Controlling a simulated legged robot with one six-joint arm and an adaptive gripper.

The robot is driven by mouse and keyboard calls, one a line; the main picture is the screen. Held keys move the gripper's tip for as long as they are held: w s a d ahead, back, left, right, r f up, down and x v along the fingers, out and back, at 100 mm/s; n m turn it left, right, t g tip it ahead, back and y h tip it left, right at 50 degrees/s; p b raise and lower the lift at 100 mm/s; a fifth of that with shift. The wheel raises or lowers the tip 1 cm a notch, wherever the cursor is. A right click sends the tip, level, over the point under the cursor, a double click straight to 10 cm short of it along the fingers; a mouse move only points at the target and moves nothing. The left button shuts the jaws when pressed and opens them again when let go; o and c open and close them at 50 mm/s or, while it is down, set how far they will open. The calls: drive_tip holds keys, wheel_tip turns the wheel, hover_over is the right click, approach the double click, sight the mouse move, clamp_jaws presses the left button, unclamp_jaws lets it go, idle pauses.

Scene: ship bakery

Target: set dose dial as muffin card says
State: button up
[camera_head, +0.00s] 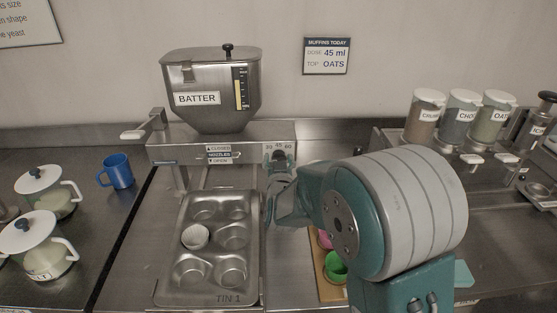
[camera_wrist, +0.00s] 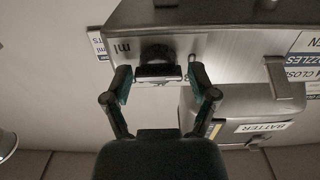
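The muffin card (camera_head: 327,56) on the back wall reads dose 45 ml, top OATS. The batter dispenser (camera_head: 212,95) stands left of it, with its dose dial plate (camera_head: 280,149) at the right end of the housing. The plate's marks look like 30, 45 and 60. In the wrist view the dark dial knob (camera_wrist: 157,55) sits ahead of my gripper (camera_wrist: 160,78). The fingers are spread, one on each side of the knob, with gaps visible. The knob's pointer setting cannot be read. In the head view my arm partly hides the dial area.
A blue mug (camera_head: 117,171) and two white-lidded jars (camera_head: 38,245) are at left. Topping canisters (camera_head: 463,118) stand at right. Coloured cups (camera_head: 335,268) lie partly behind my arm.

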drive_tip(key=c, duration=0.5)
drive_tip(key=shift+o, duration=0.2)
drive_tip(key=shift+m, duration=0.4)
drive_tip(key=shift+d+f+m, duration=0.1)
drive_tip(key=shift+f+m, duration=0.05)
drive_tip(key=shift+m, duration=4.05)
drive_tip(key=shift+d+f+m, duration=0.1)
drive_tip(key=shift+m, duration=4.1)
drive_tip(key=shift+f, duration=0.1)
